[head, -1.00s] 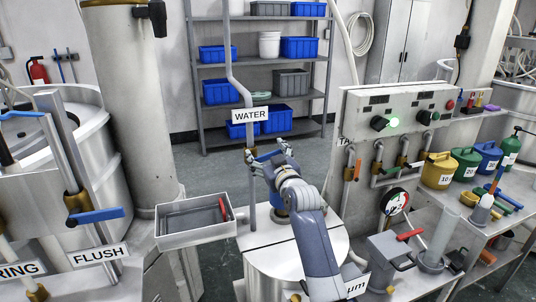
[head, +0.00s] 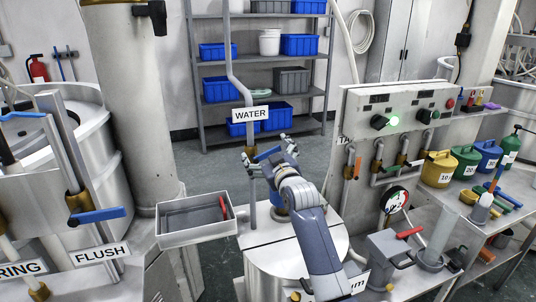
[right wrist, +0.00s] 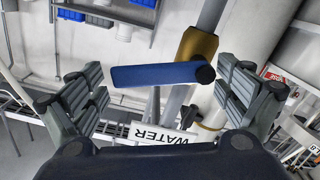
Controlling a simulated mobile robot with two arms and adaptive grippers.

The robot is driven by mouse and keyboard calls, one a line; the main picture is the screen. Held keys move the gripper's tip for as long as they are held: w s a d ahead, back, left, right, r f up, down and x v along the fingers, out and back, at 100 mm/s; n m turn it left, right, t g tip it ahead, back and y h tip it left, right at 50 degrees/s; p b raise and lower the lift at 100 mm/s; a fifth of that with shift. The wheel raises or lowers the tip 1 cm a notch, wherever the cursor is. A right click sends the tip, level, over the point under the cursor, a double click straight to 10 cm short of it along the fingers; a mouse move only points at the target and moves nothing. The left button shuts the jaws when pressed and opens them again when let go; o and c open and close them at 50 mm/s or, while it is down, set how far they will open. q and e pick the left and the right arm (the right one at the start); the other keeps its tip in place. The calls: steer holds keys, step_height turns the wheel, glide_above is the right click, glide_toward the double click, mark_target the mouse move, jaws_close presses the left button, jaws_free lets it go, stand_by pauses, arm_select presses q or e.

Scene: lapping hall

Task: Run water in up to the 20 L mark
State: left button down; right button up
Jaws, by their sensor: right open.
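The WATER sign (head: 250,114) hangs on a grey vertical pipe in the head view. Below it, a brass valve (right wrist: 197,45) with a blue lever (right wrist: 150,74) sits on the pipe, and the lever also shows in the head view (head: 268,153). In the right wrist view the lever lies crosswise between the spread fingers of my right gripper (right wrist: 162,92). My right gripper (head: 268,148) is open at the lever; no clear finger contact shows. Below stands a metal vessel with a pale round top (head: 325,240). I make out no 20 L mark. My left gripper is not in view.
A grey tray (head: 196,238) stands left of the pipe. The FLUSH pipe carries another blue lever (head: 97,216). Shelves stand behind.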

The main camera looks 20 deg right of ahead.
steer(key=s, duration=1.2)
steer(key=shift+d, duration=0.2)
stand_by(6.0)
